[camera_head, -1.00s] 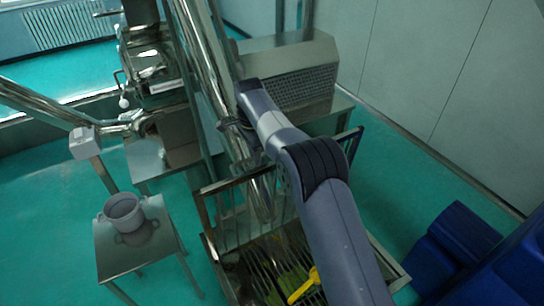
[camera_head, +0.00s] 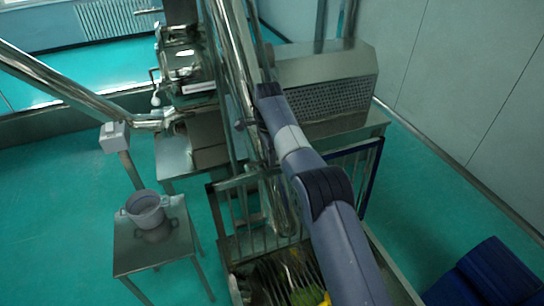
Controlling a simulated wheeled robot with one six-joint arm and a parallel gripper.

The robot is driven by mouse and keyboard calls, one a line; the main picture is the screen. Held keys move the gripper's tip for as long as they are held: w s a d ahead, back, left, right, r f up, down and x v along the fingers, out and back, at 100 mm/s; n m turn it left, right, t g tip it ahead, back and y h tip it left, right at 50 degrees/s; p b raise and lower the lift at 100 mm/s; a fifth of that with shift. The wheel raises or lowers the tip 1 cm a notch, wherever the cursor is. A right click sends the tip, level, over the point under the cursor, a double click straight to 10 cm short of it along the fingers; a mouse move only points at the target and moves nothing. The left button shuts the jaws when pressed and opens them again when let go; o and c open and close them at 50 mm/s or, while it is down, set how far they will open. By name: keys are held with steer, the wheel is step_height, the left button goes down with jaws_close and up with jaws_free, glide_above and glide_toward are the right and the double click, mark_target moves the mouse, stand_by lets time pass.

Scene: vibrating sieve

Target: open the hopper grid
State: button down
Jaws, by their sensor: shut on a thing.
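The hopper (camera_head: 231,246) is at the bottom centre, a metal box with dark slats (camera_head: 300,270) across its opening. A barred metal frame (camera_head: 236,207) stands upright along its far side; I cannot tell whether this or the slats is the hopper grid. Green and yellow material shows among the slats. My arm comes up from the bottom right, passes over the hopper and reaches toward the metal pipes. My gripper cannot be made out beyond the forearm, and its contact with the grid is hidden.
A steel machine with a perforated front (camera_head: 330,97) stands behind. A small table (camera_head: 128,258) at left holds a grey pot (camera_head: 146,208). Blue containers (camera_head: 490,272) stand at lower right. Green floor is open on both sides.

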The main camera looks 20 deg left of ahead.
steer(key=shift+s+f, duration=0.15)
steer(key=shift+f, duration=0.35)
steer(key=c, duration=1.8)
jaws_free()
steer(key=shift+o, duration=1.4)
steer(key=shift+a, duration=0.1)
steer(key=shift+o, duration=0.6)
steer(key=shift+r, duration=0.25)
